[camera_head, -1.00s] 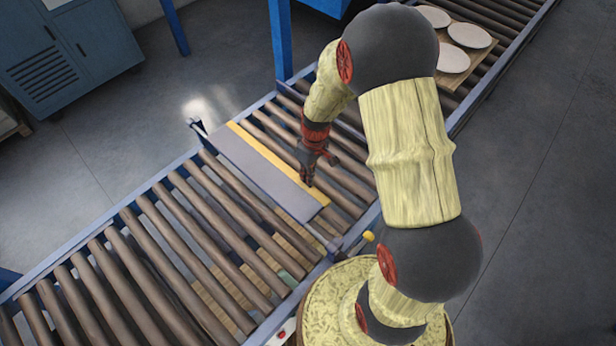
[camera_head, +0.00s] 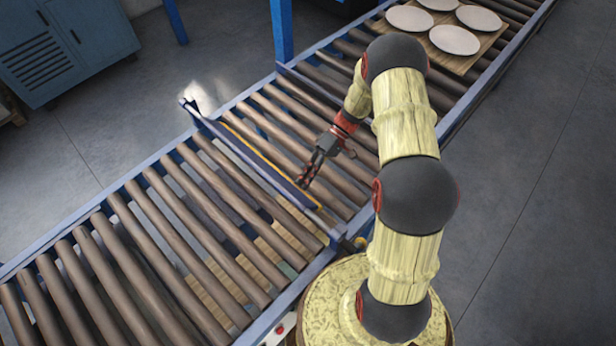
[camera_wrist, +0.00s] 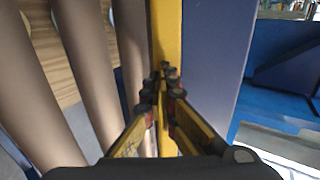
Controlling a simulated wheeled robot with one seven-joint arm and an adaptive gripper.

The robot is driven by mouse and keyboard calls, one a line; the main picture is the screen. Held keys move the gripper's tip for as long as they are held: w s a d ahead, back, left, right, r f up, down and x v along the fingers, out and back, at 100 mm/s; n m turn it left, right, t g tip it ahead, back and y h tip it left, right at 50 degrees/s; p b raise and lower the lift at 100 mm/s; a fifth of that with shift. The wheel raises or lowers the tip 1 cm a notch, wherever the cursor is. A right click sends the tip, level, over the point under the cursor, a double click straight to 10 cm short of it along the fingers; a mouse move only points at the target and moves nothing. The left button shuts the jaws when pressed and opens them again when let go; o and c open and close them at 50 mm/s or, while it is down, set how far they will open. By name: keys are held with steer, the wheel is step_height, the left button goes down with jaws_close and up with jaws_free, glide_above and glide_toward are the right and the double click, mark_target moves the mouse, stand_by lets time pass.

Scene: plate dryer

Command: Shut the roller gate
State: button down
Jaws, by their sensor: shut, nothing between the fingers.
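The roller gate (camera_head: 235,142) is a grey-blue panel with a yellow edge strip, spanning the conveyor. In the head view it shows nearly edge-on, standing up at a tilt from the rollers. In the wrist view the gate's grey face (camera_wrist: 208,65) and yellow strip fill the middle. My gripper (camera_head: 303,182) is shut and empty, with its fingertips right at the yellow edge near the gate's right end. In the wrist view the closed fingertips (camera_wrist: 165,82) lie over the yellow strip; whether they touch it I cannot tell.
Several white plates (camera_head: 455,40) sit on a wooden board (camera_head: 452,62) on the conveyor's far part. Bare rollers (camera_head: 165,235) run on both sides of the gate. A blue post (camera_head: 281,30) stands at the conveyor's far side, and a blue cabinet (camera_head: 65,45) stands at the back left.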

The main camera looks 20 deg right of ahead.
steer(key=shift+s+a+f+g+y+b, duration=0.2)
steer(key=shift+a+f+g+y+b, duration=0.15)
steer(key=shift+a+f+y, duration=0.2)
steer(key=shift+s+a+f+g+y+b, duration=0.15)
steer(key=shift+a+f+g+y+b, duration=0.1)
steer(key=shift+a+f+y+b, duration=0.3)
steer(key=shift+s+a+f, duration=0.2)
steer(key=shift+a+f, duration=0.15)
steer(key=v, duration=1.2)
steer(key=shift+f, duration=0.15)
steer(key=shift+s, duration=0.1)
